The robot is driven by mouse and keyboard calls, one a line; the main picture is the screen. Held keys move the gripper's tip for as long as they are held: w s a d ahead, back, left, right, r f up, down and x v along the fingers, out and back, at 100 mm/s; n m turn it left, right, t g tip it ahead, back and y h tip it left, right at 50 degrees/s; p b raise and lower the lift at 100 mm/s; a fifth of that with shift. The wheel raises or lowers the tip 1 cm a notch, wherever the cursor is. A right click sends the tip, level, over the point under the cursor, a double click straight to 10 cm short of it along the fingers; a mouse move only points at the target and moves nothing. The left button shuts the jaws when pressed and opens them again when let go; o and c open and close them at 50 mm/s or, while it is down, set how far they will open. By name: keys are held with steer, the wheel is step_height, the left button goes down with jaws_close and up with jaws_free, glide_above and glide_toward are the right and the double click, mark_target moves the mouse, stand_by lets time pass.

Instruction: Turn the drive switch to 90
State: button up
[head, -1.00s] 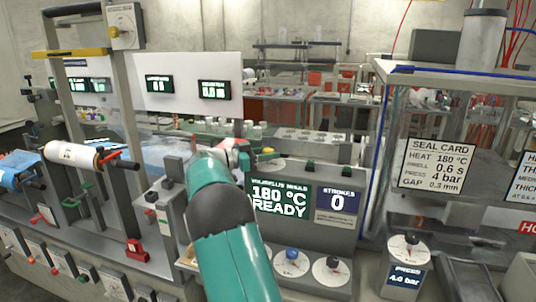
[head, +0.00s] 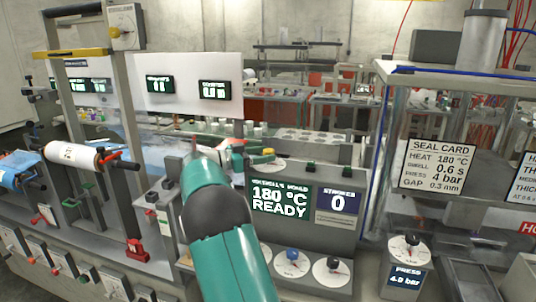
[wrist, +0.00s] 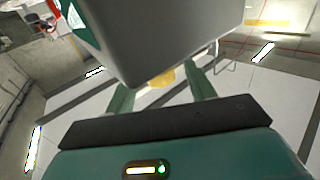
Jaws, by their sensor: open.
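My gripper (head: 262,155) is at the end of my green arm, above and behind the 180 °C READY screen (head: 279,201). In the wrist view its two green fingers (wrist: 160,95) are apart, and a yellow piece (wrist: 162,78) shows between them, partly hidden by a large grey box (wrist: 160,35). Several dials are in the head view: a yellow knob on a box (head: 124,28) at upper left, a blue knob (head: 292,255) and a black knob (head: 333,264) below the screen. Their labels are too small to read, so I cannot tell which is the drive switch.
A STROKES screen (head: 338,203) reads 0. A PRESS dial box (head: 406,262) and a SEAL CARD (head: 437,165) stand at right, beside a clear-walled machine. A film roll (head: 75,156) and upright posts stand at left.

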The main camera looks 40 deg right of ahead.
steer(key=v, duration=1.1)
steer(key=shift+a, duration=0.25)
steer(key=shift+w, duration=0.15)
